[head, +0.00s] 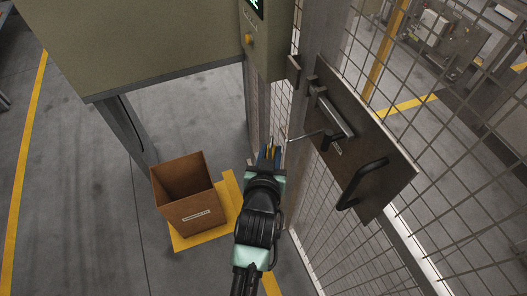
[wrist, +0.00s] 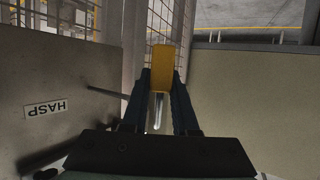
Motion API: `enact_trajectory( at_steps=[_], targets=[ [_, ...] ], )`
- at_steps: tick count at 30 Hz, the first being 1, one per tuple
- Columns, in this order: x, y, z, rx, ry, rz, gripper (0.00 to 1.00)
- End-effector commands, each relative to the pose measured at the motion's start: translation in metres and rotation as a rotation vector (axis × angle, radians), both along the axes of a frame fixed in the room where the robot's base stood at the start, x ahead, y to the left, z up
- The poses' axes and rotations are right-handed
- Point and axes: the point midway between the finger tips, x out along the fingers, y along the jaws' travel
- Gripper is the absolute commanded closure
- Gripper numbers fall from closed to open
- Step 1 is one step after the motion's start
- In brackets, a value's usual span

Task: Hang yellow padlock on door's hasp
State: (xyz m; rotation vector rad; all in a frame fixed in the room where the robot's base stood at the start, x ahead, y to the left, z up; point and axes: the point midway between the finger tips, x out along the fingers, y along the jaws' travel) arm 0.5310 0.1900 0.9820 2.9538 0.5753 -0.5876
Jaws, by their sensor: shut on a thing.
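The yellow padlock (wrist: 162,67) is between the two dark blue fingers of my gripper (wrist: 161,95) in the wrist view. Its metal shackle (wrist: 157,110) shows below the body, between the fingers. In the head view my gripper (head: 270,155) is shut on the padlock, just left of the door's dark panel (head: 385,165); only slivers of yellow show there. A thin rod (head: 304,136) juts left from a dark fitting on the panel toward my gripper, near the HASP label. In the wrist view the rod (wrist: 106,93) ends left of the fingers, apart from the padlock.
A black handle (head: 365,180) sticks out from the panel. Mesh fencing (head: 345,245) runs below it. A beige cabinet with a yellow button (head: 249,39) stands at the back. An open brown box (head: 190,212) is on the floor at left. Bare floor lies further left.

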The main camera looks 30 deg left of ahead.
Motion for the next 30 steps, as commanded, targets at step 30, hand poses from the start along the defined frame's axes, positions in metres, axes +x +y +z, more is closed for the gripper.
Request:
enact_trajectory(
  at_steps=[30],
  targets=[
    [0.046,-0.036,-0.009,0.001,-0.002,-0.001,1.0]
  ],
)
